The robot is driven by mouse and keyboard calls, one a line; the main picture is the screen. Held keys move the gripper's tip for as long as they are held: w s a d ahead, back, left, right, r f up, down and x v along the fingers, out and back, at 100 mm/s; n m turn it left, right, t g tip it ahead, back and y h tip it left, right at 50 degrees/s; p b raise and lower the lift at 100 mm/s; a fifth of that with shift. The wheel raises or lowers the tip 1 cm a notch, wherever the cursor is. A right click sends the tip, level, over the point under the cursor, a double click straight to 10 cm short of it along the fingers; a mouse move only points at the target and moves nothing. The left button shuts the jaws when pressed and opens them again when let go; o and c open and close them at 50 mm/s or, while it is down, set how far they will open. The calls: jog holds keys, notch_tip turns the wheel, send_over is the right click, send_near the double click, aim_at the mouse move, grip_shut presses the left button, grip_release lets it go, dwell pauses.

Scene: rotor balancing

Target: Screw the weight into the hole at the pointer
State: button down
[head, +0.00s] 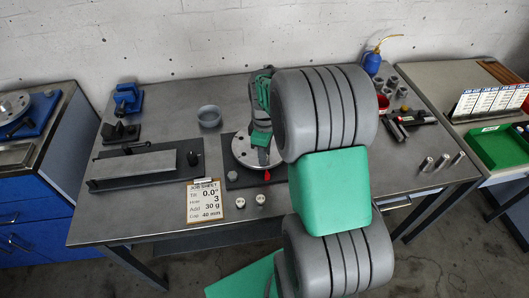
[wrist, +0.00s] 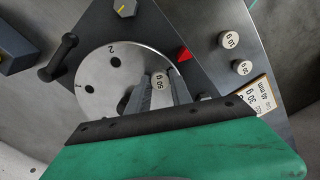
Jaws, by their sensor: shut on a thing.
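The round metal rotor (head: 243,151) sits on a dark plate in the middle of the bench. In the wrist view the rotor (wrist: 92,62) shows holes marked 1 and 2; my gripper hides the part nearest the camera. The red pointer (wrist: 184,53) stands at the rotor's edge and also shows in the head view (head: 267,176). My gripper (wrist: 160,90) is shut on a small pale weight (wrist: 159,79) over the rotor, on the pointer's side. Its label is turned and hard to read. I cannot tell whether the weight is in a hole.
Two loose weights (head: 240,202) (head: 261,199) stand near the front edge beside the job sheet (head: 206,201), which reads hole 3, add 30 g. A grey block on a base (head: 133,166) lies left. A round dish (head: 209,116) stands behind. Metal cylinders (head: 442,162) stand right.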

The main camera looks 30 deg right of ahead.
jog(key=m, duration=0.8)
jog(key=shift+f, duration=0.1)
jog(key=m, duration=0.4)
jog(key=shift+m+p, duration=0.3)
jog(key=m, duration=0.2)
jog(key=shift+s+a+m, duration=0.1)
jog(key=shift+m, duration=0.3)
